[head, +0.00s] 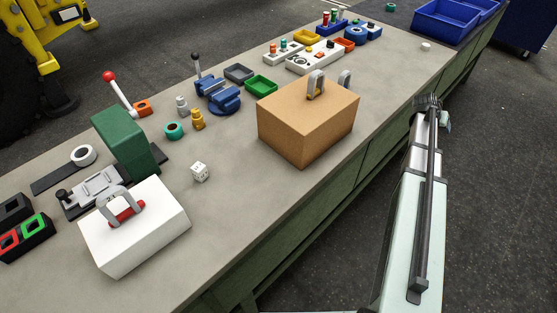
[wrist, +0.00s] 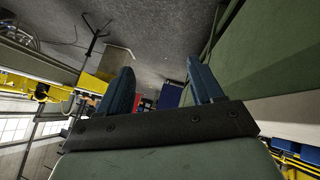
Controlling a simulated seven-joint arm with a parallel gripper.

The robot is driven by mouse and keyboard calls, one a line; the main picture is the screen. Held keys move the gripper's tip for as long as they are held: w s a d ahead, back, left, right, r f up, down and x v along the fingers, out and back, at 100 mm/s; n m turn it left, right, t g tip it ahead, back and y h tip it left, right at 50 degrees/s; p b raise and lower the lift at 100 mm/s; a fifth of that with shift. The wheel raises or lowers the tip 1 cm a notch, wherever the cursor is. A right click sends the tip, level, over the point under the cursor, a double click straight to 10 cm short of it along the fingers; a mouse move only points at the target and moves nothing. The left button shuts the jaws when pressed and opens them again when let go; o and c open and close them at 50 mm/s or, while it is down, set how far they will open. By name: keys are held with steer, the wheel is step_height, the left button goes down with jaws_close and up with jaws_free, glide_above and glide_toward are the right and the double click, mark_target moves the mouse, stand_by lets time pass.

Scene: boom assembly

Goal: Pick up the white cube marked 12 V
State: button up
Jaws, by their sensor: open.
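A small white cube (head: 199,171) with dark marks sits on the grey workbench, between the white box and the brown box. The marks are too small to read as 12 V. My gripper (head: 428,101) is beyond the bench's right edge, far to the right of the cube and apart from it. In the wrist view my gripper (wrist: 162,85) shows two dark blue fingers spread apart with nothing between them. The cube does not show in the wrist view.
A white box (head: 160,240) with a handle stands left of the cube. A brown box (head: 290,140) stands to its right, toward my arm. A green press (head: 125,140) and a blue vise (head: 218,97) stand behind. The bench in front of the cube is clear.

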steer(key=w+a+r+n+t+h, duration=0.1)
steer(key=w+a+r+n, duration=0.1)
steer(key=w+a+r, duration=0.35)
steer(key=w+a+r+n+t, duration=0.1)
steer(key=w+a+r, duration=0.2)
steer(key=r, duration=0.6)
steer(key=w+a+r+n+h, duration=0.15)
steer(key=w+a+r, duration=0.25)
steer(key=r, duration=0.4)
steer(key=w+a+n+t+y, duration=0.15)
steer(key=a+n, duration=0.25)
steer(key=a, duration=1.2)
steer(key=w+a+n+y, duration=0.15)
steer(key=a+n, duration=0.25)
steer(key=a, duration=1.2)
steer(key=s+a+f+y, duration=0.2)
steer(key=s+a, duration=0.2)
steer(key=a, duration=0.7)
steer(key=m+g+y, duration=0.6)
steer(key=m+g, duration=0.1)
steer(key=m, duration=0.6)
glide_above(198, 167)
step_height(198, 167, down, 3)
steer(key=shift+n+h, duration=0.25)
steer(key=f, duration=0.8)
steer(key=shift+w+a+f, duration=0.1)
steer(key=shift+w+f, duration=0.1)
steer(key=shift+w, duration=0.15)
steer(key=shift+s+f, duration=0.2)
steer(key=shift+f, duration=2.4)
